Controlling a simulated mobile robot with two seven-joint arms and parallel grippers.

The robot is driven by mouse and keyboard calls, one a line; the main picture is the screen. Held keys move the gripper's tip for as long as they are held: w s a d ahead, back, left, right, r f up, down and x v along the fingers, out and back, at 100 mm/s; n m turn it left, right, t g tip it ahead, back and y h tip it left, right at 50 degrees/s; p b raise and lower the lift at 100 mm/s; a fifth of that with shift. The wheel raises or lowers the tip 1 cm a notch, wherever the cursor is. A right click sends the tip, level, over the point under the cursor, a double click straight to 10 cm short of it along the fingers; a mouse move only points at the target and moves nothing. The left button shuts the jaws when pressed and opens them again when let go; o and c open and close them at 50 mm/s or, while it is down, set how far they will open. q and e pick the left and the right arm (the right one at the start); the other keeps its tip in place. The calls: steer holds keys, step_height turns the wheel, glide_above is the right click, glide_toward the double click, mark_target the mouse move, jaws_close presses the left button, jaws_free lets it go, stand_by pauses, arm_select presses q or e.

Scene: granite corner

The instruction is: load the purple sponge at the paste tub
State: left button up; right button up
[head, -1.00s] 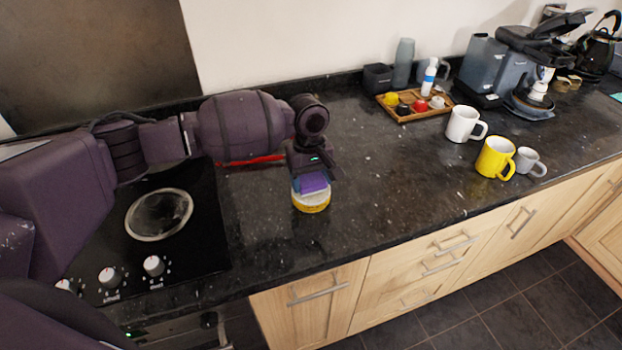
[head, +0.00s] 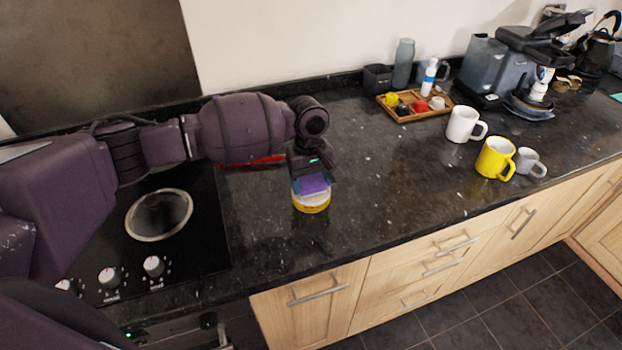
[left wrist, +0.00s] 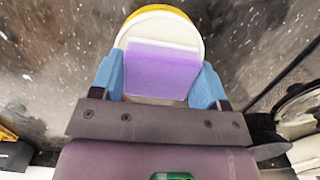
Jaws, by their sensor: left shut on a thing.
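The purple sponge (head: 313,184) is held in my left gripper (head: 313,180), right over the paste tub. In the left wrist view the sponge (left wrist: 162,70) sits between the two blue fingers of the left gripper (left wrist: 162,82), with a pale layer along its far edge. The paste tub (head: 312,206) is round, yellow and white, and stands on the dark counter. In the left wrist view the tub (left wrist: 160,14) shows behind the sponge. I cannot tell whether the sponge touches the paste. My right gripper is not in view.
A black hob (head: 195,240) lies left of the tub, and a red object (head: 255,162) lies behind my left arm. A white mug (head: 462,125), a yellow mug (head: 494,160) and a grey mug (head: 528,161) stand to the right. A wooden tray (head: 412,115) is at the back. Counter around the tub is clear.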

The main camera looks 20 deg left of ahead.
arm_select(q)
steer(key=shift+f, duration=0.2)
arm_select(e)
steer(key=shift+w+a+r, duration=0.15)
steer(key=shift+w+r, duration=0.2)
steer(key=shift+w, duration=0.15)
arm_select(q)
steer(key=shift+f, duration=0.1)
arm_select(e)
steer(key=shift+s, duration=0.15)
